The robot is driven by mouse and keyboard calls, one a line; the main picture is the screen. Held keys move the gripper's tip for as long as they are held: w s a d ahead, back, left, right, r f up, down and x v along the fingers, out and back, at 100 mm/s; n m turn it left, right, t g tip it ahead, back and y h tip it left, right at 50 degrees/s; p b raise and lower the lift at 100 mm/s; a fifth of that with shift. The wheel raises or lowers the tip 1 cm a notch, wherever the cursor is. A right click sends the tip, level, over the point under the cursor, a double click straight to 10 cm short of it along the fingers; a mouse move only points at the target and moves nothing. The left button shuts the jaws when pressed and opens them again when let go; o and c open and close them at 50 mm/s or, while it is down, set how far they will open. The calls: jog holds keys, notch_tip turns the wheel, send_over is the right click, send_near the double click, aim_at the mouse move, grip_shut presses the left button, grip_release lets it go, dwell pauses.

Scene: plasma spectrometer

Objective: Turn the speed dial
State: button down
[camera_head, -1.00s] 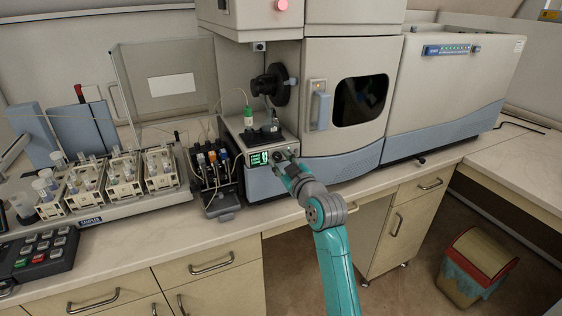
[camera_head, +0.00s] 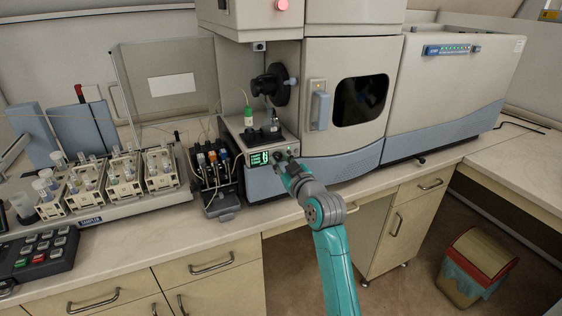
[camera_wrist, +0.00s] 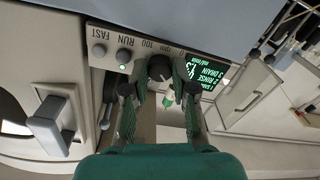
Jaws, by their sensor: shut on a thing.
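The speed dial (camera_wrist: 159,68) is a dark round knob on the pale front panel in the wrist view, between the RUN and FAST buttons and the green lit display (camera_wrist: 203,80). My gripper (camera_wrist: 160,85) is shut on the dial, one finger on each side of it. In the head view my gripper (camera_head: 283,162) reaches the front of the small pump unit, right of its green display (camera_head: 259,158). The dial itself is hidden there by my gripper.
A black pump head with several coloured clips (camera_head: 212,160) stands left of the unit. A sampler with several vial racks (camera_head: 122,170) and a keypad (camera_head: 40,255) are further left. The large spectrometer (camera_head: 340,150) rises to the right. The counter front is clear.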

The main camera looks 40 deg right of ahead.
jog(key=m, duration=1)
jog(key=shift+m, duration=0.3)
jog(key=m, duration=0.5)
jog(key=shift+a+m, duration=0.1)
jog(key=shift+m, duration=0.2)
jog(key=m, duration=0.4)
jog(key=shift+m+h, duration=0.4)
jog(key=c, duration=1.2)
grip_release()
